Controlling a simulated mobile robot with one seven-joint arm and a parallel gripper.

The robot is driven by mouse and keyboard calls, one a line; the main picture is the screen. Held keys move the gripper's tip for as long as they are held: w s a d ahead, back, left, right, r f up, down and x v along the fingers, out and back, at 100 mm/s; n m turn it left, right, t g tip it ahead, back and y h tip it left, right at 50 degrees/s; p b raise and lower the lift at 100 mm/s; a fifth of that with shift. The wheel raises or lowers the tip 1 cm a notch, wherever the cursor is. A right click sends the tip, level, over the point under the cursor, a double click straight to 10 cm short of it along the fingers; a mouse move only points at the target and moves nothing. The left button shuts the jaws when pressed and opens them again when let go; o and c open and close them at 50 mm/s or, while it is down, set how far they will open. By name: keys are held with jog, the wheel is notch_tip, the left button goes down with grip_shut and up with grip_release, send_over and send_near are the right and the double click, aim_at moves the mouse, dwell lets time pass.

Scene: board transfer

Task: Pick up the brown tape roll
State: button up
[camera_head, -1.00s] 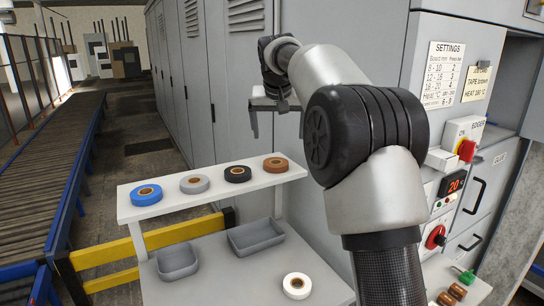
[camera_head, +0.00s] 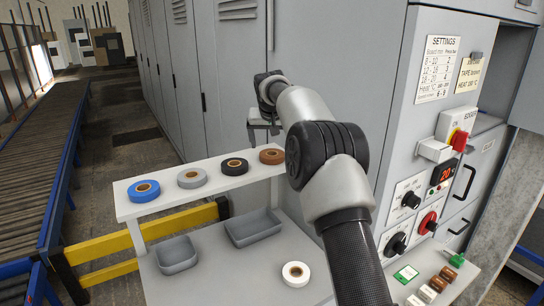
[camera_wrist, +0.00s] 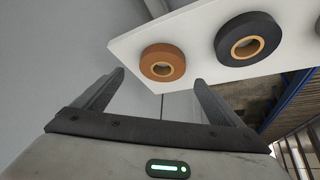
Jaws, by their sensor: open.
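The brown tape roll (camera_head: 271,155) lies flat at the right end of the raised white shelf (camera_head: 160,208), in a row with other rolls. In the wrist view the brown tape roll (camera_wrist: 162,63) shows ahead of my gripper (camera_wrist: 158,82), near the shelf's corner, its core hole visible. My gripper is open and empty, the roll lying beyond its fingertips and not between them. In the head view my gripper (camera_head: 263,143) hangs just above and close to the brown roll; the exact gap is hard to tell.
A black roll (camera_head: 234,166), a grey roll (camera_head: 192,177) and a blue roll (camera_head: 144,190) share the shelf. Below are two grey trays (camera_head: 253,233) and a white roll (camera_head: 296,274). Grey lockers (camera_head: 225,90) stand behind; a control cabinet (camera_head: 440,130) stands at right.

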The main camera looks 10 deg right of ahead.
aim_at(271, 150)
jog(key=shift+p+x, duration=0.55)
jog(key=shift+x, duration=2.2)
jog(key=shift+s+a+f, duration=0.1)
jog(key=shift+a, duration=0.05)
jog(key=shift+c, duration=0.2)
jog(key=c, duration=1.1)
jog(key=shift+c, duration=0.3)
jog(key=shift+a, duration=0.1)
